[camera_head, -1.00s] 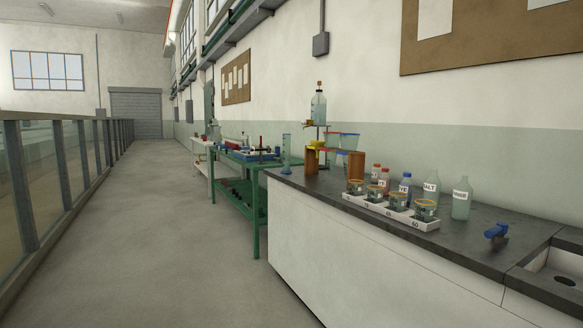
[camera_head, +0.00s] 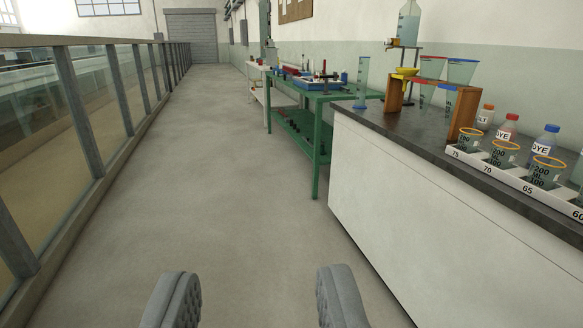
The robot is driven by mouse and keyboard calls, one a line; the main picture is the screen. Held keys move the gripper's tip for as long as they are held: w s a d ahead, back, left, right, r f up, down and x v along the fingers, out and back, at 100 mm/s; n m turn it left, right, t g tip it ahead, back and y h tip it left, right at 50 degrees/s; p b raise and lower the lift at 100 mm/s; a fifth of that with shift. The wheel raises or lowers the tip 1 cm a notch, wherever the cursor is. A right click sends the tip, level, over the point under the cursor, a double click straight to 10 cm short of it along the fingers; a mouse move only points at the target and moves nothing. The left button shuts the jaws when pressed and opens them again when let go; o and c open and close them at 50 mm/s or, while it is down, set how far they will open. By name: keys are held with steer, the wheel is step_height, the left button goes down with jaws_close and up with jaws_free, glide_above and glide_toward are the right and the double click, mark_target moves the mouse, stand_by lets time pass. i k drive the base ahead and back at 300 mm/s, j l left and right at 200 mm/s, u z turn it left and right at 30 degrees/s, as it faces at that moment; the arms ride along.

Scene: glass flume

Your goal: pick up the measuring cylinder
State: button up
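The measuring cylinder (camera_head: 362,82) is a tall, clear bluish tube standing upright at the far left end of the dark bench top (camera_head: 400,128).
A wooden stand (camera_head: 462,112) with funnels is right of the cylinder. A white rack (camera_head: 500,176) of beakers and several bottles stand further right. A green table (camera_head: 318,150) is beyond the bench. A glass railing (camera_head: 120,90) runs along the left. The aisle floor (camera_head: 230,180) is clear.

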mark_target(363, 61)
steer(key=i, duration=3.4)
steer(key=i+j+z, duration=0.1)
steer(key=i+z, duration=0.25)
steer(key=i, duration=0.15)
